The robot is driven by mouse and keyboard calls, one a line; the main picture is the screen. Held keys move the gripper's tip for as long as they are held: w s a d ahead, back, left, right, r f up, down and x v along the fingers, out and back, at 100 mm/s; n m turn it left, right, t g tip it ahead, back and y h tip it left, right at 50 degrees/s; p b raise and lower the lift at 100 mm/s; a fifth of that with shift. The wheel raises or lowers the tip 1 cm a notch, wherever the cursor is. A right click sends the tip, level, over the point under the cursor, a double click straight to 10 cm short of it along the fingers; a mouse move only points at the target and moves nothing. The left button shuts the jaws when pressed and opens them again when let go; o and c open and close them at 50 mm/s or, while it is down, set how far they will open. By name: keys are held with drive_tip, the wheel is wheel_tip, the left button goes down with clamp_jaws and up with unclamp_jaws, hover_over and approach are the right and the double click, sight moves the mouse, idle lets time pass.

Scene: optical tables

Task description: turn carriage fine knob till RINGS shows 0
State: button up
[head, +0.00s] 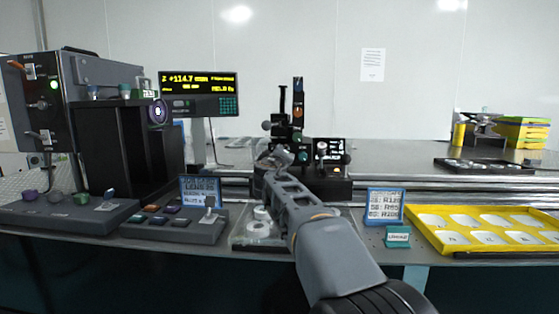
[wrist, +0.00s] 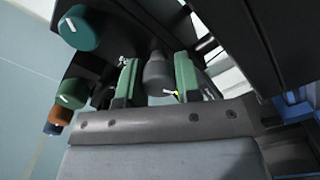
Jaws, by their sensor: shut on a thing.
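The black carriage (head: 325,188) stands on the rail in the middle of the head view, with several knobs on it. In the wrist view my gripper (wrist: 158,82) has its two green-padded fingers on either side of a dark grey knob (wrist: 158,70) and is shut on it. A small yellow mark shows beside the knob, near the right finger. In the head view my gripper (head: 273,158) reaches the carriage's left side, and the knob is hidden there. The display (head: 199,94) shows yellow text starting "Z +114.7"; its smaller text, where RINGS could be, is too small to read surely.
A button console (head: 180,222) stands at the front left. A yellow tray (head: 487,246) lies at the right. A blue-framed sign (head: 385,206) stands between.

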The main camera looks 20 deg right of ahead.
drive_tip(key=shift+w+a+f+m, duration=0.15)
drive_tip(key=shift+a+f+m, duration=0.05)
drive_tip(key=shift+a+m, duration=0.1)
idle(0.4)
drive_tip(key=o, duration=0.9)
drive_tip(key=shift+a, duration=0.1)
drive_tip(key=shift+d, duration=0.2)
drive_tip(key=shift+s+a+r, duration=0.1)
drive_tip(key=shift+s, duration=0.2)
drive_tip(key=v, duration=1.3)
drive_tip(key=shift+a, duration=0.15)
